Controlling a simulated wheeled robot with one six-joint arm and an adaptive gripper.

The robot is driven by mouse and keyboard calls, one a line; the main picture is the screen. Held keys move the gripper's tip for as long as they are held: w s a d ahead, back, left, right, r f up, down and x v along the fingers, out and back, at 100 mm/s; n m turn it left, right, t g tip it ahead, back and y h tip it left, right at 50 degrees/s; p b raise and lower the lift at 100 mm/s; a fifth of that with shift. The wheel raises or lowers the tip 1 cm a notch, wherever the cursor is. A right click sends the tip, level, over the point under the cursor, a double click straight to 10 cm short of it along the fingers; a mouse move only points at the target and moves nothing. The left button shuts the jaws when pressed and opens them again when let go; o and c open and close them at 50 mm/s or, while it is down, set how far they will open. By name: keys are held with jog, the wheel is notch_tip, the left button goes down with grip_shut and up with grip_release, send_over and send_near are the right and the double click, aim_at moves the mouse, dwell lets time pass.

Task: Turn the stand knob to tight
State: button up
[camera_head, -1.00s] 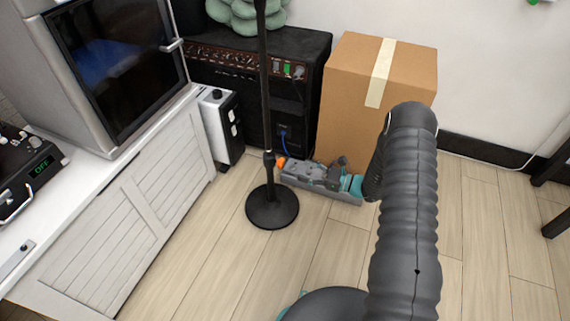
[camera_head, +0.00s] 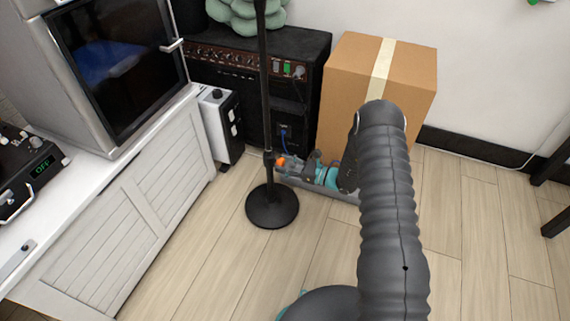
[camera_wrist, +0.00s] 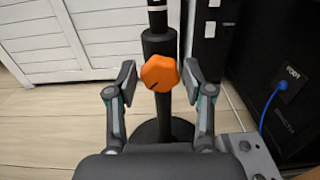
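The stand is a black pole (camera_head: 264,90) on a round black base (camera_head: 272,207), upright on the floor. Its orange knob (camera_head: 281,161) sits low on the pole, facing my arm. In the wrist view the knob (camera_wrist: 159,73) is a faceted orange piece with a dark mark at its lower left, in front of the black pole clamp (camera_wrist: 160,45). My gripper (camera_wrist: 158,82) is open, one finger on each side of the knob, with a gap on both sides. In the head view my gripper (camera_head: 300,168) is beside the knob, partly hidden by my arm.
A black amplifier (camera_head: 310,60) and a cardboard box (camera_head: 345,85) stand behind the stand. A white cabinet (camera_head: 130,225) is at the left, with a small white unit (camera_head: 217,125) beside it. Floor in front of the base is clear.

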jog(key=c, duration=0.7)
jog(key=shift+o, duration=0.2)
jog(key=shift+m, duration=0.4)
jog(key=m, duration=2.5)
jog(key=shift+w+m+p, duration=0.15)
jog(key=shift+m+p, duration=0.2)
jog(key=shift+m, duration=0.05)
jog(key=shift+f, duration=0.1)
